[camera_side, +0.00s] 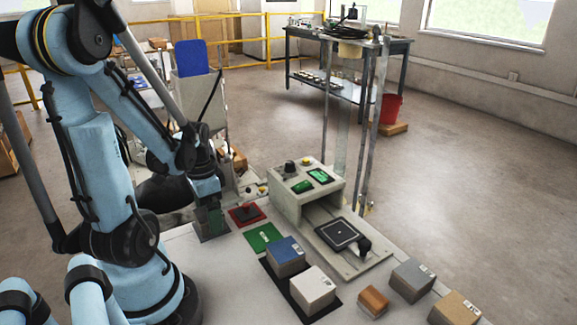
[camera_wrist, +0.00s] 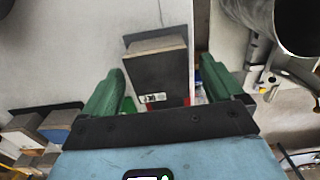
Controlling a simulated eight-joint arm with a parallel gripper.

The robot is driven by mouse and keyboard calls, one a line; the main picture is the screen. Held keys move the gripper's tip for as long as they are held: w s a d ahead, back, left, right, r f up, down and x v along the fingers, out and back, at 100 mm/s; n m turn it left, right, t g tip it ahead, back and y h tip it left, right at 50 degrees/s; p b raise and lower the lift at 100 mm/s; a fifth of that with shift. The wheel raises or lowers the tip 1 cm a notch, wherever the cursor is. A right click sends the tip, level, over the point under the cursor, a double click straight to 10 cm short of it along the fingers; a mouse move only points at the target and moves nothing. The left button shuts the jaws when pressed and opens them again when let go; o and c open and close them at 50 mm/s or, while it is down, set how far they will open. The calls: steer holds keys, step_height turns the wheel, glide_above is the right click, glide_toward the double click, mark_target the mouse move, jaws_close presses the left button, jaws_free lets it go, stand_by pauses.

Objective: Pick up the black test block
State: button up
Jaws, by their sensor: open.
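The black test block (camera_wrist: 158,77) shows in the wrist view as a dark upright block with a small white label on its near edge. It lies between the two green fingers of my gripper (camera_wrist: 163,88), with a gap on each side. In the side view my gripper (camera_side: 210,217) is low at the table's far left edge. My gripper is open, with nothing held.
Right of my gripper are a red pad (camera_side: 246,220) with a small black item, a green pad (camera_side: 262,238), and a blue-topped block (camera_side: 286,255) and a white block (camera_side: 312,288) on a black mat. A testing machine (camera_side: 300,200) stands behind. Grey, orange and tan blocks sit front right.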

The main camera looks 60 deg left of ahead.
steer(key=shift+f, duration=0.8)
steer(key=c, duration=1.3)
